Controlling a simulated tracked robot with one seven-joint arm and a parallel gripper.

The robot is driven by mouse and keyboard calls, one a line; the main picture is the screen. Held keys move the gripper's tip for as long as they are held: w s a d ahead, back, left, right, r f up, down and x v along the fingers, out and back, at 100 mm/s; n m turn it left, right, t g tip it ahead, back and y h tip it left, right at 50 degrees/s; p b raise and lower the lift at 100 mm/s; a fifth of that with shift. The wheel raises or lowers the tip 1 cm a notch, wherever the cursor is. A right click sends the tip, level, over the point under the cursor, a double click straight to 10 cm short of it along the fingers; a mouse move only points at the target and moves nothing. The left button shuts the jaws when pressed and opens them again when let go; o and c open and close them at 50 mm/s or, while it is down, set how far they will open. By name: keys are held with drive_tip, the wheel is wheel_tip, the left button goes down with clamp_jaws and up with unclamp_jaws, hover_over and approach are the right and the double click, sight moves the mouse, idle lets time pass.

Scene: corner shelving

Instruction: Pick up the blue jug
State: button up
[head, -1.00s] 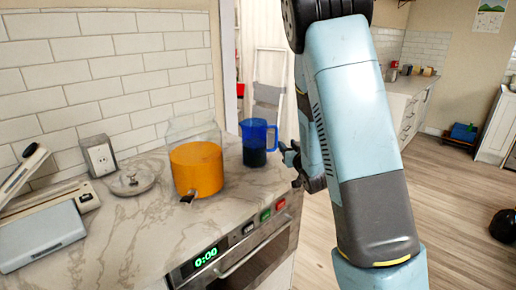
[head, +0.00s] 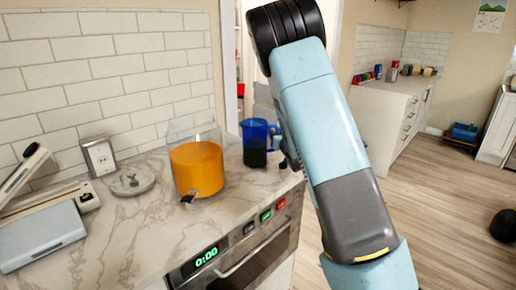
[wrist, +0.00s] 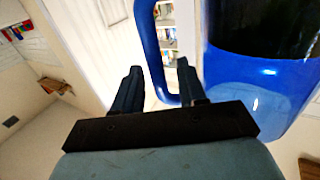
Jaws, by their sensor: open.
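The blue jug (head: 255,146) stands upright near the right end of the marble counter in the head view, with dark contents. In the wrist view the jug (wrist: 262,92) fills the right side, and its blue handle (wrist: 150,50) stands beyond the fingertips. My gripper (wrist: 158,80) is open and empty there, with one finger on each side of the handle's line. In the head view my gripper (head: 289,160) is at the jug's right side, mostly hidden by my arm. I cannot tell whether a finger touches the jug.
A clear dispenser with orange liquid (head: 197,168) stands left of the jug. A round lid (head: 132,181) and a grey appliance (head: 45,237) are further left on the counter (head: 130,225). The tiled wall is behind. Open floor lies to the right.

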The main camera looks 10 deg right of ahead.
drive_tip(key=shift+w, duration=0.2)
drive_tip(key=shift+c, duration=0.4)
clamp_jaws()
idle(0.9)
